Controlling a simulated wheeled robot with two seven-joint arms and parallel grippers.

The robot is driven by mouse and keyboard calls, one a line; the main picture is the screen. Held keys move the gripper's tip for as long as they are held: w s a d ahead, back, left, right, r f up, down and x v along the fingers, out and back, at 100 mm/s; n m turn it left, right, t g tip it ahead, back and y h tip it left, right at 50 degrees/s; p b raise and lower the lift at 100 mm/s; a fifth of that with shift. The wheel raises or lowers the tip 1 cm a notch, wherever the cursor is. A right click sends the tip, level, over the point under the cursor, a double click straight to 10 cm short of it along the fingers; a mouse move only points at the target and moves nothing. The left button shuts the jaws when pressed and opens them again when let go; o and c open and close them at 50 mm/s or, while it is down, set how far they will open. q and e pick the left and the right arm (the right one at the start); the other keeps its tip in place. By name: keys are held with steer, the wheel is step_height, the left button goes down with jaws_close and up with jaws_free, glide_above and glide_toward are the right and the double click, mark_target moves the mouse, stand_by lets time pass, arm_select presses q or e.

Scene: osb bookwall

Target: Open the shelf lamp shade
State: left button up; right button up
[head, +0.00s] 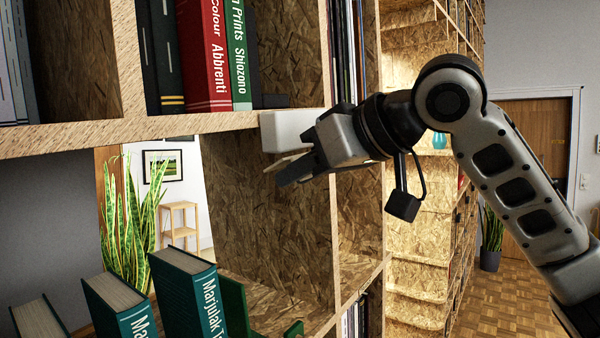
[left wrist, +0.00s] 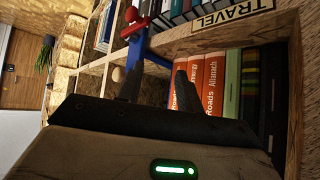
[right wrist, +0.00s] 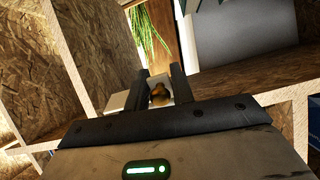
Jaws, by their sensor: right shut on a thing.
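The shelf lamp (head: 283,129) is a white box at the edge of the shelf board, at the centre of the head view. A pale flap (head: 282,161) shows just below it, partly hidden by my right gripper (head: 291,172). In the right wrist view, my right gripper (right wrist: 161,78) is shut on a small brass-coloured knob (right wrist: 160,97), with white lamp parts (right wrist: 119,101) beside the fingers. How far the shade stands open is hard to tell. My left gripper (left wrist: 158,88) shows only in the left wrist view, open and empty, in front of shelves.
Upright books (head: 208,60) stand on the shelf board (head: 130,135) left of the lamp. Teal books (head: 187,290) stand in the lower compartment. An OSB divider (head: 270,205) is close below the gripper. In the left wrist view, orange books (left wrist: 210,80) and a blue-red object (left wrist: 136,40) are near.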

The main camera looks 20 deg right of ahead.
steer(key=g+h, duration=0.3)
steer(key=shift+s+d+r, duration=0.2)
steer(key=shift+s+r, duration=0.15)
steer(key=shift+r, duration=0.05)
steer(key=shift+m+g+h, duration=0.3)
steer(key=shift+g+h, duration=0.1)
steer(key=shift+g, duration=0.1)
steer(key=o, duration=0.8)
steer(key=shift+o, duration=0.2)
steer(key=shift+r, duration=0.1)
steer(key=v, duration=1.6)
